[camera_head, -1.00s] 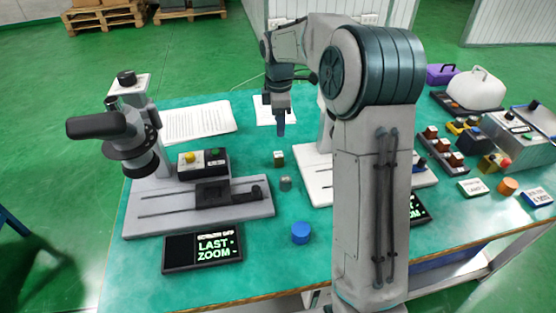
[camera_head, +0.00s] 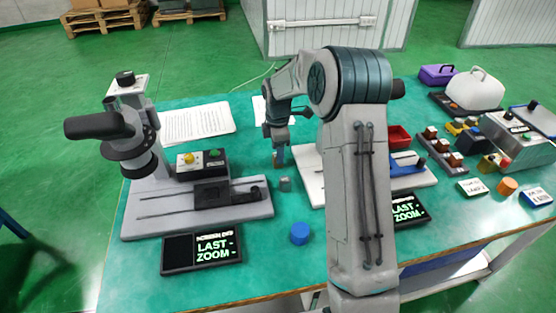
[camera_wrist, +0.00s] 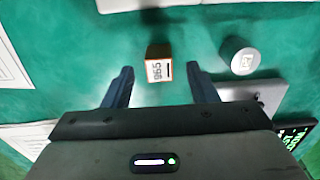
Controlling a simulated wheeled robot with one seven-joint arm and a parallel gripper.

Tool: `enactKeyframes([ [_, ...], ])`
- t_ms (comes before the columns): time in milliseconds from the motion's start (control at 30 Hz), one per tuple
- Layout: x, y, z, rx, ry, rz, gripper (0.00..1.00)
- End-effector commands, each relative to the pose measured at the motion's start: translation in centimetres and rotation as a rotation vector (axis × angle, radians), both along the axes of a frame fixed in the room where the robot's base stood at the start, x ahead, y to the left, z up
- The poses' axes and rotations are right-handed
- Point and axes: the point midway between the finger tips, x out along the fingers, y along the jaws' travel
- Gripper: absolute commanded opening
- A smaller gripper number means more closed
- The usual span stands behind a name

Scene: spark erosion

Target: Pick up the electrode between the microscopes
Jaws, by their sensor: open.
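A small brown block with a white label reading what looks like 965, apparently the electrode (camera_wrist: 159,66), stands on the green bench between the two microscopes. In the wrist view it lies between and just beyond the tips of my open gripper (camera_wrist: 160,78), with a gap on both sides. In the head view my gripper (camera_head: 279,155) points down right at the block and mostly hides it. The left microscope (camera_head: 128,155) is in plain view. The right microscope is largely hidden by my arm; its white base (camera_head: 309,178) shows.
A grey cylinder (camera_head: 285,184) stands close to the block, and shows at right in the wrist view (camera_wrist: 240,58). A blue cylinder (camera_head: 300,233) is nearer the front edge. Paper sheets (camera_head: 197,122) lie behind the left microscope. A display (camera_head: 202,254) stands in front of it.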

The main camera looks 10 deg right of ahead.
Motion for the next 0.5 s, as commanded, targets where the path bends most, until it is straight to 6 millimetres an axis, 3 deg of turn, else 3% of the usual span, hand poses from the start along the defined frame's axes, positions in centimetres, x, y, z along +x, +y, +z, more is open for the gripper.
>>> enactKeyframes([
  [200,0.0,0.1,-2.9,0.000,0.002,0.001,0.53],
  [467,0.1,0.1,-3.2,0.000,0.000,0.001,0.53],
  [500,0.1,0.1,-3.2,0.000,0.000,0.001,0.44],
])
